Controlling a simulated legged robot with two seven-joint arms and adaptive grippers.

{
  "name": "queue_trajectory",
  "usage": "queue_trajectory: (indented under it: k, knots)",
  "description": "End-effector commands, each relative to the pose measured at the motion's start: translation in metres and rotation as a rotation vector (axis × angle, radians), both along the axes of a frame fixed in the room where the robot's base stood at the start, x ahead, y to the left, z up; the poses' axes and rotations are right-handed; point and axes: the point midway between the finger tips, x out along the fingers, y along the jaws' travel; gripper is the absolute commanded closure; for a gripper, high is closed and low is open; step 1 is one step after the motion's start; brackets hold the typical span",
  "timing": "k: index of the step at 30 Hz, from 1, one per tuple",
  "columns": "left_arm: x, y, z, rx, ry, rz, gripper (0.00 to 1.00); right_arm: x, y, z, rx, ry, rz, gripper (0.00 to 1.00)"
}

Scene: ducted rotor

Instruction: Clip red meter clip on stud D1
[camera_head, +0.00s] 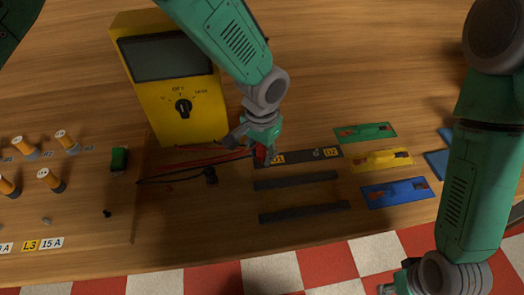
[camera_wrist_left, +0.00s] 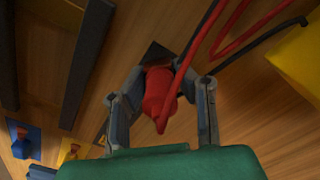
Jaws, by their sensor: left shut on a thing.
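The red meter clip (camera_head: 260,155) is in my left gripper (camera_head: 254,154), over the left end of the dark strip (camera_head: 300,158) at the label D1 (camera_head: 279,158). In the left wrist view, the red clip (camera_wrist_left: 159,93) sits between both fingers of the left gripper (camera_wrist_left: 160,92), with its red lead rising away. A small dark surface (camera_wrist_left: 157,54) shows just beyond it. Stud D1 is hidden, so I cannot tell whether the clip touches it. My right gripper (camera_head: 395,287) is partly cut off at the bottom edge, and its jaw state is unclear.
The yellow meter (camera_head: 205,110) stands behind, with red and black leads. A black clip (camera_head: 210,176) lies left of two dark bars (camera_head: 296,180). Green (camera_head: 388,129), yellow (camera_head: 404,158) and blue (camera_head: 380,200) plates lie right. A panel with orange-brown posts (camera_head: 27,153) is left.

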Motion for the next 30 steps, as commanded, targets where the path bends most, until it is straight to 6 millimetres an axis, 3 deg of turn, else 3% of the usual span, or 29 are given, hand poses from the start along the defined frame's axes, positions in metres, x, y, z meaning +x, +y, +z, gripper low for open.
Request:
queue_trajectory:
  k: [5, 6, 8, 20, 23, 30]
  knots:
    - [0.000, 0.000, -0.005, 0.000, 0.000, 0.000, 1.00, 0.000, 0.000, -0.003, 0.000, 0.000, 0.000, 0.60]
    - [0.000, 0.000, -0.006, 0.000, 0.000, 0.000, 0.74, 0.000, 0.000, -0.003, 0.000, 0.000, 0.000, 0.60]
    - [0.000, 0.000, -0.005, 0.000, 0.000, 0.000, 0.53, 0.000, 0.000, -0.003, 0.000, 0.000, 0.000, 0.60]
    - [0.001, 0.000, 0.001, -0.001, -0.002, 0.001, 0.53, -0.003, 0.000, -0.002, -0.001, -0.002, 0.000, 0.60]
    - [0.002, -0.001, 0.014, -0.002, -0.003, 0.001, 0.53, -0.003, 0.000, -0.002, -0.001, -0.003, 0.000, 0.60]
    - [0.002, -0.001, 0.065, -0.001, -0.004, 0.002, 0.53, -0.003, 0.000, -0.002, -0.001, -0.003, 0.000, 0.60]
